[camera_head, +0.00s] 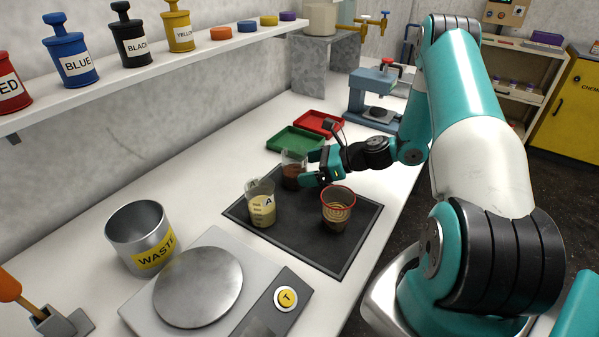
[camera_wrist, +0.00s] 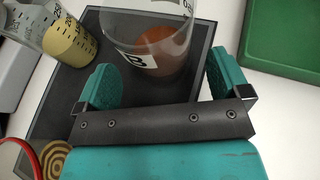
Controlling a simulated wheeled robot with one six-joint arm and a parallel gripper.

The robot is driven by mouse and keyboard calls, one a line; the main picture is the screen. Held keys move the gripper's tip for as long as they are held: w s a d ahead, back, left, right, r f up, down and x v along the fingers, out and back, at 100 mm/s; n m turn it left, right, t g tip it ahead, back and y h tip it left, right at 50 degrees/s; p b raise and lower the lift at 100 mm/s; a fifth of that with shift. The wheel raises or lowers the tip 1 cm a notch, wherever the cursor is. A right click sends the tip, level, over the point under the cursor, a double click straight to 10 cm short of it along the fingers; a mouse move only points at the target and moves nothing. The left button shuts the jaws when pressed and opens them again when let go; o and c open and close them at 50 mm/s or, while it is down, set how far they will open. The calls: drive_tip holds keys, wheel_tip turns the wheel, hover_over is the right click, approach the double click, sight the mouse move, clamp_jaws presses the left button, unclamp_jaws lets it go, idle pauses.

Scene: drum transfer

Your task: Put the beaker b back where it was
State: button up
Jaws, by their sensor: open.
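Beaker b (camera_head: 292,176) is a clear beaker with dark brown contents, standing at the back corner of the black mat (camera_head: 319,258). In the wrist view beaker b (camera_wrist: 150,50) shows its "B" label and stands upright ahead of the jaws. My gripper (camera_head: 311,168) is open beside it, its teal fingers to either side of the near part of the beaker in the wrist view (camera_wrist: 162,85). Beaker A (camera_head: 262,206), with cream contents, stands to its left on the mat. A red-rimmed cup (camera_head: 337,212) with a ringed pattern stands on the mat's right side.
A green tray (camera_head: 296,139) and a red tray (camera_head: 319,122) lie behind the mat. A waste can (camera_head: 140,236) and a scale (camera_head: 199,286) stand in front to the left. A shelf of labelled bottles (camera_head: 69,52) runs along the wall.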

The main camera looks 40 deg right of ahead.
drive_tip(key=b+v, duration=0.1)
drive_tip(key=v, duration=0.7)
drive_tip(key=shift+s+r, duration=0.2)
drive_tip(key=shift+r, duration=0.05)
drive_tip(key=s+a+r+n+g, duration=0.1)
drive_tip(key=a+r+n+g, duration=0.35)
drive_tip(key=a+n, duration=0.45)
drive_tip(key=s+a+r+n+g, duration=0.1)
drive_tip(key=a+r+n+g, duration=0.2)
drive_tip(key=a+r+n, duration=0.6)
drive_tip(key=s+a+r+n+g+h, duration=0.1)
drive_tip(key=s+a+r+n+h, duration=0.1)
drive_tip(key=s+a+n, duration=0.4)
drive_tip(key=s+a+r+n+g+h, duration=0.1)
drive_tip(key=s+a+n+h, duration=0.2)
drive_tip(key=s+a+n, duration=0.4)
drive_tip(key=s+n, duration=0.3)
drive_tip(key=s, duration=0.1)
drive_tip(key=shift+s+r+n, duration=0.3)
drive_tip(key=shift+s+r, duration=0.05)
